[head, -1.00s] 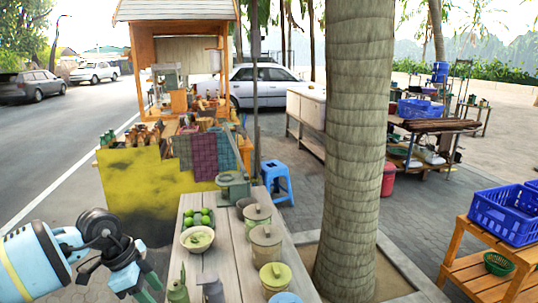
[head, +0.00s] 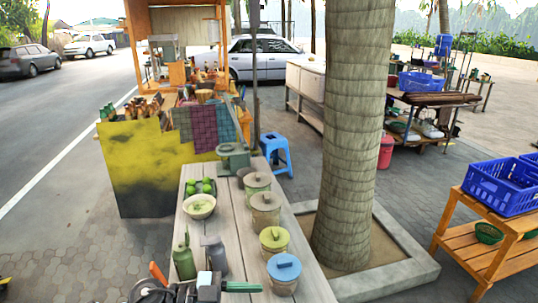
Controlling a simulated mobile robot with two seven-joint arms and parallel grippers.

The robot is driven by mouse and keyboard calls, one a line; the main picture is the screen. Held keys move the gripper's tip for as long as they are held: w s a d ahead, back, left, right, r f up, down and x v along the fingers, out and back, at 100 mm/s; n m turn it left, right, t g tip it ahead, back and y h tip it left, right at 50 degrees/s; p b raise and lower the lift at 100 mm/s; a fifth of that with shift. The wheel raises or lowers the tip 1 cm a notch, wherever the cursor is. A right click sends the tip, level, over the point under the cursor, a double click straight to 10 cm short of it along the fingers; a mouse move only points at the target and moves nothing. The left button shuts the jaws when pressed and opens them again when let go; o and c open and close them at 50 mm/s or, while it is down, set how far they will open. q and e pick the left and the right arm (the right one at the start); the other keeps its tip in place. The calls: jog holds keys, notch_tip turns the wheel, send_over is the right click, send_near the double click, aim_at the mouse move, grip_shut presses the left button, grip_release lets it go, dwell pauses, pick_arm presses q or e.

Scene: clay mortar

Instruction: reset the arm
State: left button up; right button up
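No right gripper is visible.
On the table are lidded clay pots (head: 265,211), a blue-lidded pot (head: 284,273), a pale bowl (head: 200,206), green limes (head: 200,187), and a green bottle (head: 183,259). A tree trunk (head: 348,140) stands right of it. Paving (head: 90,245) left of the table is mostly clear.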

pick_arm(q)
jog(key=s+a+f+n+t+y, duration=0.2)
jog(key=a+f+n+t+y, duration=0.3)
jog(key=f+n+t, duration=0.25)
jog(key=s+a+f+n+t+y, duration=0.3)
jog(key=a+f+n+t+y, duration=0.25)
jog(key=n, duration=0.25)
jog(key=s+a+f+g+y, duration=0.2)
jog(key=s+a+f, duration=0.1)
jog(key=s+f, duration=0.3)
jog(key=s+a+f+n+g+y, duration=0.1)
jog(key=s+a+f+g+y, duration=0.1)
jog(key=s+f, duration=0.5)
jog(key=shift+s+a+f+g+y, duration=0.25)
jog(key=shift+s+a+g+y, duration=0.15)
jog(key=shift+s+a, duration=0.35)
